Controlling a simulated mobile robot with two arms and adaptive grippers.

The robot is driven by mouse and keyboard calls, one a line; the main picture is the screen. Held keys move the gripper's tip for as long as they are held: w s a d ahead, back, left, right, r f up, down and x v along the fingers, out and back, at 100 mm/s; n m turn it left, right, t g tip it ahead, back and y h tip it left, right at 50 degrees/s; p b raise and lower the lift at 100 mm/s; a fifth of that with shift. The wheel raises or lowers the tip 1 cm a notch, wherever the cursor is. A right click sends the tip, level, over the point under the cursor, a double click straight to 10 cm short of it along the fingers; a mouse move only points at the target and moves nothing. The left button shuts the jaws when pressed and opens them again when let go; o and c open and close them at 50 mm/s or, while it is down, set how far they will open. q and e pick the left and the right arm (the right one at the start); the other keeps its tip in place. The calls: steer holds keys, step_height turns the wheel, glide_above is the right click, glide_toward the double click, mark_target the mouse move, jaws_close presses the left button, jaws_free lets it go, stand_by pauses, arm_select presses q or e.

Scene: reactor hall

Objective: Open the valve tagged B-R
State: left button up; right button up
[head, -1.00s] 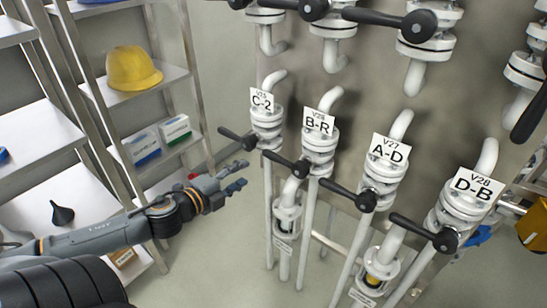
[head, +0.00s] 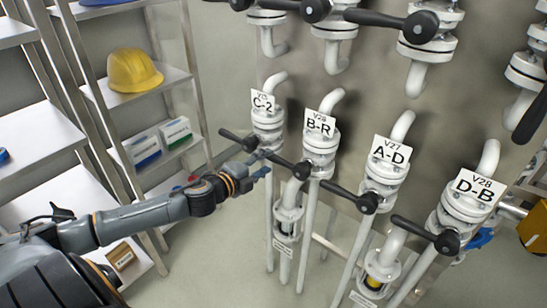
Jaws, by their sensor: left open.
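The tag B-R (head: 320,123) hangs on the second white valve (head: 320,148) from the left in the lower row. Its black lever handle (head: 285,163) runs from a round hub up and left, across the pipe. My left gripper (head: 266,163) is open at the free left end of this lever, with its fingers pointing right. The fingertips overlap the lever's tip in the picture; I cannot tell whether they touch it. My right gripper is not in view.
Valve C-2 (head: 267,123) with its black lever (head: 238,140) is close above my left gripper. Valves A-D (head: 386,172) and D-B (head: 465,207) stand to the right. More black levers hang above. Shelving with a yellow helmet (head: 134,71) is at left.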

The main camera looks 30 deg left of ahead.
mark_target(271, 159)
arm_select(q)
steer(key=shift+p+x, duration=0.3)
steer(key=shift+x, duration=2.05)
steer(key=shift+d, duration=0.1)
steer(key=shift+c, duration=0.3)
jaws_close()
